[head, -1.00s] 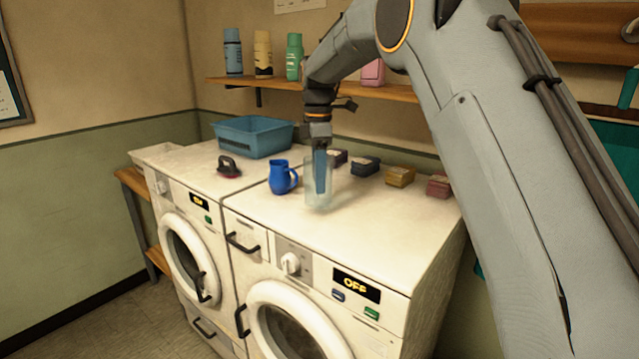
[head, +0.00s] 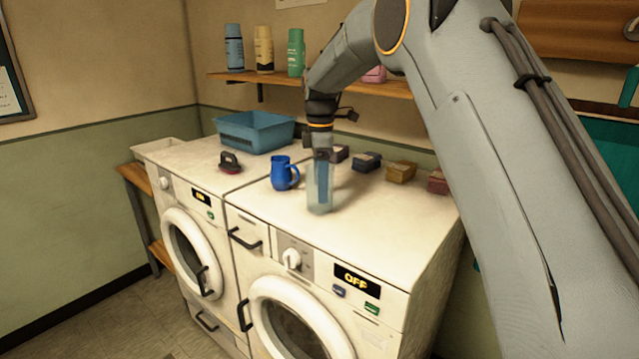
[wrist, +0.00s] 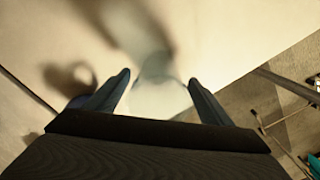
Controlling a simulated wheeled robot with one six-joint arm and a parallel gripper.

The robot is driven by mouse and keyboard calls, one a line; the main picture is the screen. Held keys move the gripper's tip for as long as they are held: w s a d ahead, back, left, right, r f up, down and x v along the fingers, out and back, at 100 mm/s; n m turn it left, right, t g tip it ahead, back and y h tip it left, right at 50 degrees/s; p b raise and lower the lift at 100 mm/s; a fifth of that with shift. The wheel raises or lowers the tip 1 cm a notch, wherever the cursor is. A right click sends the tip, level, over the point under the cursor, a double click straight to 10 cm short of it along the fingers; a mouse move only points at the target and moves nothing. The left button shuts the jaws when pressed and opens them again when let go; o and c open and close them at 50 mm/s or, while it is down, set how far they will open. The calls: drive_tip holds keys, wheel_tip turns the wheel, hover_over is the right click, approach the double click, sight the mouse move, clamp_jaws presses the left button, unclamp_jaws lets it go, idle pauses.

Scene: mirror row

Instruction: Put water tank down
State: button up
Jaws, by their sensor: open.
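The water tank (head: 318,203) is a clear, pale blue, see-through container. It appears to stand upright on the white top of the right washing machine (head: 400,220), near its front edge. My gripper (head: 321,190) points straight down over the tank, its blue-grey fingers overlapping it. In the wrist view my gripper (wrist: 157,82) is open, with the two fingers well apart. A faint, see-through outline of the water tank (wrist: 160,100) shows between them. Whether a finger still touches its wall, I cannot tell.
A blue mug (head: 281,175) stands left of the tank. Several small boxes, one dark blue (head: 366,162) and one yellow (head: 400,172), line the back. A blue basket (head: 255,132) and a dark iron-like object (head: 230,162) are further left. A wooden shelf (head: 285,82) hangs behind.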

wheel_tip(320, 180, up, 12)
drive_tip(key=b, duration=0.4)
drive_tip(key=shift+r, duration=0.15)
